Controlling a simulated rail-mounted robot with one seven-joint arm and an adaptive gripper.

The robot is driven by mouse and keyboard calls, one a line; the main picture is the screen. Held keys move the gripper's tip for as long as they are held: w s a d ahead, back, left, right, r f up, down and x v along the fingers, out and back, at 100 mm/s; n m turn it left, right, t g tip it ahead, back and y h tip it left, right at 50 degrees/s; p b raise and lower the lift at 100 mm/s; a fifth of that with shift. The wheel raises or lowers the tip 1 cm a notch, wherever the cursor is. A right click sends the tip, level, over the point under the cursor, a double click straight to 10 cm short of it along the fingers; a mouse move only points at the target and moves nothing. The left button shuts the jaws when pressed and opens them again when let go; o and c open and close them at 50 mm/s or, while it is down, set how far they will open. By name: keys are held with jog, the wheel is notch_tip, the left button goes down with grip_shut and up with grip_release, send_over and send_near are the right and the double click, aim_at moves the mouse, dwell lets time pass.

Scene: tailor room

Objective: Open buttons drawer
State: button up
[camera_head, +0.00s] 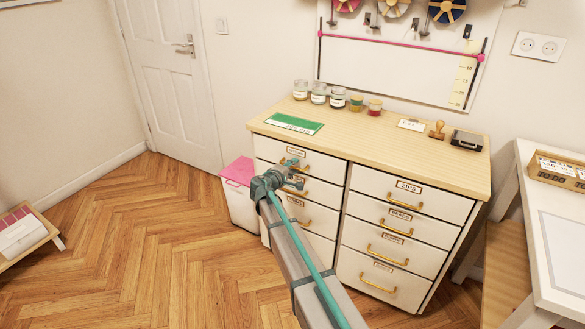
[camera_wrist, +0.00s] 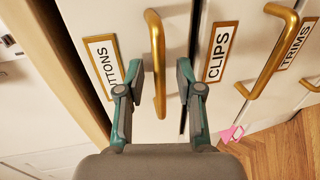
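The buttons drawer (camera_head: 273,151) is the top drawer of the cabinet's left column and looks shut. In the wrist view its "BUTTONS" label (camera_wrist: 103,65) is partly covered by a finger. Its brass handle (camera_wrist: 155,50) lies between my two fingers, apart from both as far as I can see. My gripper (camera_wrist: 159,75) is open around the handle, with one finger on the label side and the other by the seam to the clips drawer. In the head view my gripper (camera_head: 297,176) is in front of the upper left drawers and hides part of them.
The clips drawer (camera_wrist: 217,55) and its handle (camera_wrist: 268,50) are beside the right finger in the wrist view. A pink-lidded bin (camera_head: 238,172) stands left of the cabinet. Jars (camera_head: 318,93) stand on the cabinet top (camera_head: 365,125). The floor in front is clear.

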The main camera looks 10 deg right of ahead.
grip_shut()
dwell(0.5)
